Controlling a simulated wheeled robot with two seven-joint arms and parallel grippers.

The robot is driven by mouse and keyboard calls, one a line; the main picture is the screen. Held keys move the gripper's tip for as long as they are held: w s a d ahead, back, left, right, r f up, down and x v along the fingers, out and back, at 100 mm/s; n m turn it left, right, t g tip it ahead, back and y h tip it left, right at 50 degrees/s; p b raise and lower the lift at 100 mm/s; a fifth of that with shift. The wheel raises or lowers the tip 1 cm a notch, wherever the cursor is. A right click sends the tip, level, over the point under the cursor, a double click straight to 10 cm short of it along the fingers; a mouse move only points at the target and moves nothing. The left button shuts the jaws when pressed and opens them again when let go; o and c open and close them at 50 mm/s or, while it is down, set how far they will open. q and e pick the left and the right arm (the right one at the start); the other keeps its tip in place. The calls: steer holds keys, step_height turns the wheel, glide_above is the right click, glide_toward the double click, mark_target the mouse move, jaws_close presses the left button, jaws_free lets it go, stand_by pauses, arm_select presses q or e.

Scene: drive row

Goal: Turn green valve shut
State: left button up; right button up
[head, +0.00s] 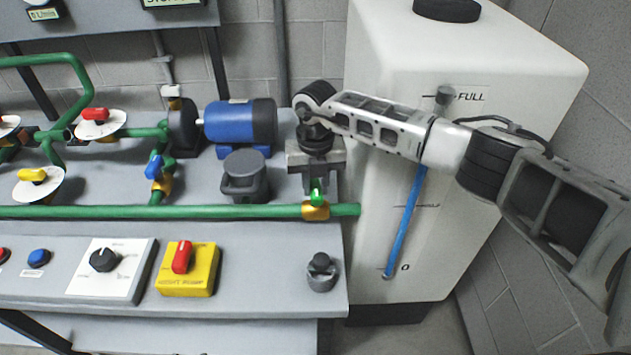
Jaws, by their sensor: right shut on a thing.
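The green valve (316,196) sits on a brass body (315,211) near the right end of the long green pipe (220,212). Its green handle shows just below my right gripper (316,185), which comes down from above and is shut on it. The fingers hide the upper part of the handle, and its exact angle is hard to tell. My right arm reaches in from the right, in front of the white tank. My left gripper is not in view.
A blue motor (240,122) and a dark grey capped part (244,172) stand left of the gripper. Blue (154,167), red (95,114) and yellow (32,175) valves are further left. The white tank (465,80) stands close on the right. A panel with a red-handled switch (182,257) lies in front.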

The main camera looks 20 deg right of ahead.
mark_target(316, 187)
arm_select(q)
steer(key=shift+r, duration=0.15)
arm_select(e)
steer(key=shift+r+m, duration=0.1)
steer(key=shift+m, duration=0.5)
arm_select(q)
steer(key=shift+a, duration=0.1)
arm_select(e)
steer(key=o, duration=1)
arm_select(q)
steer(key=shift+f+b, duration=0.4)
steer(key=shift+b, duration=0.35)
arm_select(e)
steer(key=shift+r, duration=7.95)
